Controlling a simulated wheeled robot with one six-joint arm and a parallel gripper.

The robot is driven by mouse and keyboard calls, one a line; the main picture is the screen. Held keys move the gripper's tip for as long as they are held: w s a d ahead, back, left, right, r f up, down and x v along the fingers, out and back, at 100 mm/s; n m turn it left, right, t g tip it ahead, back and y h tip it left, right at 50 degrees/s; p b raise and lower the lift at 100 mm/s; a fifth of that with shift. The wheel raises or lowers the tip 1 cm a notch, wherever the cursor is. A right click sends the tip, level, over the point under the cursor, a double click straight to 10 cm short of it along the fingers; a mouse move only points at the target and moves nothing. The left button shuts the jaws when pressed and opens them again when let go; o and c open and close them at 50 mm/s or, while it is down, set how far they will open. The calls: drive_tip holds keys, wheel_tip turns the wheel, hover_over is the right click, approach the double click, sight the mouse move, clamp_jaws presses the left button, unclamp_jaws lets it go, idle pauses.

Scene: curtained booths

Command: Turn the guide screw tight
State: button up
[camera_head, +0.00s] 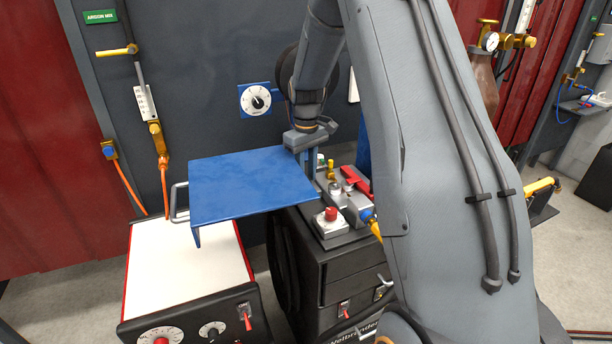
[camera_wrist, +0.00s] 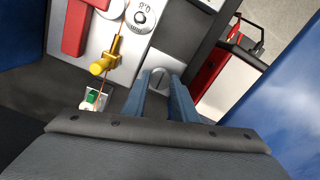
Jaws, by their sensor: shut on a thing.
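The guide screw (camera_wrist: 159,76) shows in the wrist view as a round silver head with a slot, set in a pale metal block. My gripper (camera_wrist: 163,82) has its two blue-grey fingers closed on either side of this head. In the head view my gripper (camera_head: 309,168) points down at the wire feeder, behind the right edge of the raised blue cover (camera_head: 245,190). The cover and my fingers hide the screw there. A brass guide (camera_wrist: 104,61) with a copper wire running by it lies left of the screw in the wrist view.
A numbered knob (camera_wrist: 141,18) sits above the screw in the wrist view. A white-topped machine (camera_head: 175,270) stands at left. Hoses hang on the wall.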

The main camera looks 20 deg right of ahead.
drive_tip(key=shift+m+b, duration=0.3)
drive_tip(key=shift+m, duration=1.6)
drive_tip(key=o, duration=1)
drive_tip(key=shift+o, duration=0.2)
drive_tip(key=shift+r, duration=0.15)
wheel_tip(320, 180, up, 8)
drive_tip(key=b, duration=0.2)
drive_tip(key=shift+f+b, duration=0.2)
drive_tip(key=shift+b, duration=0.15)
drive_tip(key=shift+r, duration=0.1)
